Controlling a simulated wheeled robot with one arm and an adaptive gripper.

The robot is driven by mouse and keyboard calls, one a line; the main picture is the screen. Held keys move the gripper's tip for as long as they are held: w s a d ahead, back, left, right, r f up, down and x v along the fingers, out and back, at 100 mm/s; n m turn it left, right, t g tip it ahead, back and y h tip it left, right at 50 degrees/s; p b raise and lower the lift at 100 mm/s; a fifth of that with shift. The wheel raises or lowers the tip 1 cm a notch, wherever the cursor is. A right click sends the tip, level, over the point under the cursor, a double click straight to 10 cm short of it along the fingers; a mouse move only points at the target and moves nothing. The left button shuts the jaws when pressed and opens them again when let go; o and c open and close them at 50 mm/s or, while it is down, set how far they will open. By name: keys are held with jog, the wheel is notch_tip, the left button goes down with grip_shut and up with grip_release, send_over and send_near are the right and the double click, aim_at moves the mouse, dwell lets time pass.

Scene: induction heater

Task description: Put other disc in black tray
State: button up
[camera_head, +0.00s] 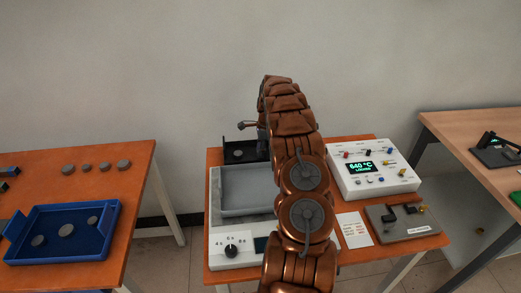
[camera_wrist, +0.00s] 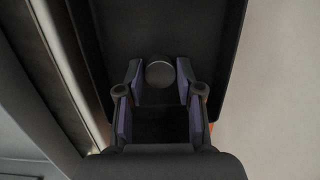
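The black tray (camera_head: 229,135) stands at the back left of the middle table, behind the grey heater box; its dark floor and wall also fill much of the wrist view (camera_wrist: 205,25). A grey disc (camera_head: 238,153) lies in it. In the wrist view, a round dark grey disc (camera_wrist: 160,74) shows between my fingertips. My gripper (camera_wrist: 160,72) points into the tray, its fingers apart on either side of this disc with narrow gaps. I cannot tell whether both views show the same disc. My arm hides the gripper's fingers in the head view.
A blue tray (camera_head: 112,212) with a few grey discs lies on the left table, with several more discs (camera_head: 87,167) behind it. The heater box (camera_head: 217,220) borders the black tray. A white control unit (camera_head: 347,181) reads 640 °C, and a grey fixture (camera_head: 386,232) sits at front right.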

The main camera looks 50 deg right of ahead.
jog(key=o, duration=0.3)
jog(key=shift+r, duration=0.1)
jog(key=shift+s+d+r+b, duration=0.25)
jog(key=shift+r+b, duration=0.25)
jog(key=shift+r, duration=1.5)
jog(key=shift+s+d+r+b, duration=0.2)
jog(key=shift+r+b, duration=0.35)
jog(key=shift+r, duration=1.45)
jog(key=shift+s+d+r+b, duration=0.2)
jog(key=shift+r+b, duration=0.3)
jog(key=shift+r, duration=1.5)
